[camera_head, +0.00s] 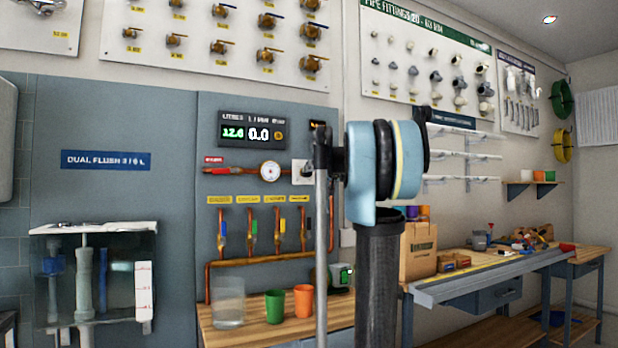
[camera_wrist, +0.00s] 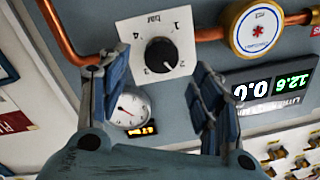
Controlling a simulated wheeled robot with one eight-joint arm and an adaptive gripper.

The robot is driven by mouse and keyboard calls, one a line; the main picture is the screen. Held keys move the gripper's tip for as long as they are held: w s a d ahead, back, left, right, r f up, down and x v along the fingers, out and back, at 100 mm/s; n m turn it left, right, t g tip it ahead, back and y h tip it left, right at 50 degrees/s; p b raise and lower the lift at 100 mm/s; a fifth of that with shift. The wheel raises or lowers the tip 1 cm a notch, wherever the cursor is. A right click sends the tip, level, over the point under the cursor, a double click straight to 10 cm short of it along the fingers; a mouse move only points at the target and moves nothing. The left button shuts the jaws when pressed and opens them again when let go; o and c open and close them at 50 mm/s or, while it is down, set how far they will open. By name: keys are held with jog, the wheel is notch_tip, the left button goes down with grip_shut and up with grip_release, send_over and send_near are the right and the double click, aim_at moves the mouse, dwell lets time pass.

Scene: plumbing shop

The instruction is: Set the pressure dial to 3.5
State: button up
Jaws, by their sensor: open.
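The pressure dial is a black knob (camera_wrist: 161,54) on a white plate marked "bar" with numerals. The wrist view shows it turned nearly upside down; its exact setting is too small to read surely. The white plate (camera_head: 302,172) shows partly in the head view, behind my arm. My gripper (camera_wrist: 160,70) is open and empty, with one blue-grey finger on each side of the knob in the picture. I see no contact with the knob.
A copper pipe carries a brass-rimmed round meter (camera_wrist: 258,28) close to the plate. A black display (camera_head: 250,130) with green and white digits hangs nearby. Below, a wooden bench (camera_head: 240,335) bears a clear container (camera_head: 228,303), a green cup (camera_head: 274,306) and an orange cup (camera_head: 303,301).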

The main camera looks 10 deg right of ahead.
jog(key=x, duration=0.7)
jog(key=shift+w+a, duration=0.1)
jog(key=c, duration=1.1)
